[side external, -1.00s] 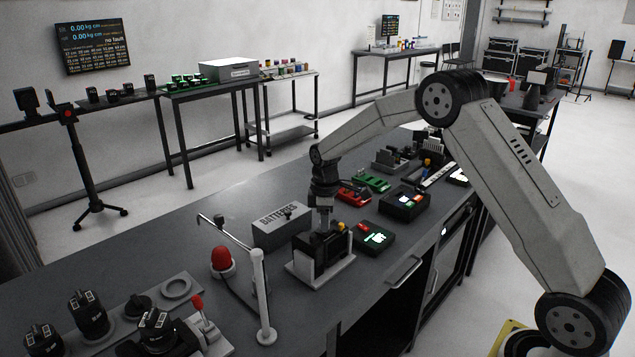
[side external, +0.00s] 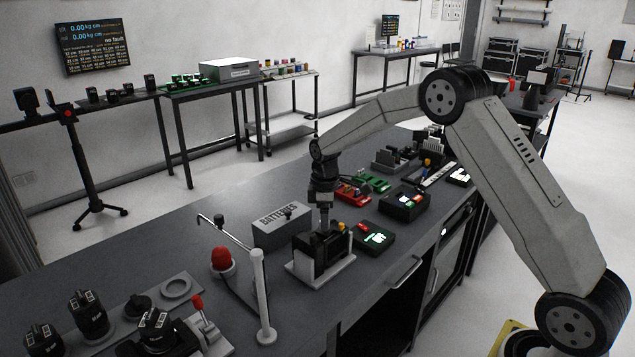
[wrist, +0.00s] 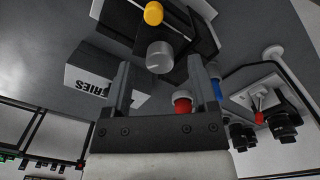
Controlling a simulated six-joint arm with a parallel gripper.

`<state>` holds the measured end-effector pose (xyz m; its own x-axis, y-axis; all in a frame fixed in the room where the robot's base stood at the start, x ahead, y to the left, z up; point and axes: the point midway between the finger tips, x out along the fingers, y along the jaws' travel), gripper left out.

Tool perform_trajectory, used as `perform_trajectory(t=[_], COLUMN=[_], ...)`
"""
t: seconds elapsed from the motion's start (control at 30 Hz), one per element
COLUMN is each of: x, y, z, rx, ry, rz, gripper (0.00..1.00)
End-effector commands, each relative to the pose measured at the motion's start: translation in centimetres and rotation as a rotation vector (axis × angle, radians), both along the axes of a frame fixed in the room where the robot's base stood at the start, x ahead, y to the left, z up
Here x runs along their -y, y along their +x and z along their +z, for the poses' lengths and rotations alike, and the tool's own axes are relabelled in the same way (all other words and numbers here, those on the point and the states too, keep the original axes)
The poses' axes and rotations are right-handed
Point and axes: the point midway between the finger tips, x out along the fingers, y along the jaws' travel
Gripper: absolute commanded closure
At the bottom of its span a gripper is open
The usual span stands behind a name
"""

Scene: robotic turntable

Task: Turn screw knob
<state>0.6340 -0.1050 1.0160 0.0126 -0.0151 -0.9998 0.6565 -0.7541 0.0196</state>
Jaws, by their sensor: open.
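A black device (side external: 334,246) stands on a white base in the middle of the dark bench in the side view. A grey cylindrical knob (wrist: 160,56) shows in the wrist view, between and just beyond my fingertips; I take it to be the screw knob. My gripper (wrist: 158,72) is open, one finger on each side of the knob in that picture. I cannot tell whether either finger touches it. In the side view my gripper (side external: 324,222) points down just above the device, and the knob is not distinct there. A yellow knob (wrist: 153,14) sits beside the grey one.
A grey batteries box (side external: 282,226) stands close behind the device. A red lamp (side external: 222,260) and a white post (side external: 262,300) are to its left front. A black box with a lit screen (side external: 375,238) is close on the right. Bare bench lies at the left rear.

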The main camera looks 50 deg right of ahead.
Motion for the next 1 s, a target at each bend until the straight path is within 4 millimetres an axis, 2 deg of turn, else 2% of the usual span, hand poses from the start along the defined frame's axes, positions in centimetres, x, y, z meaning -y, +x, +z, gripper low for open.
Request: perform_trajectory(t=[0.3,0.5,1.0], x=[-0.1,-0.1,-0.2], y=[0.0,0.0,-0.1], z=[4.1,6.1,6.6], rx=[0.005,0.004,0.004], ry=[-0.001,0.000,0.000], rz=[0.000,0.000,-0.002], gripper=[0.26,0.26,0.26])
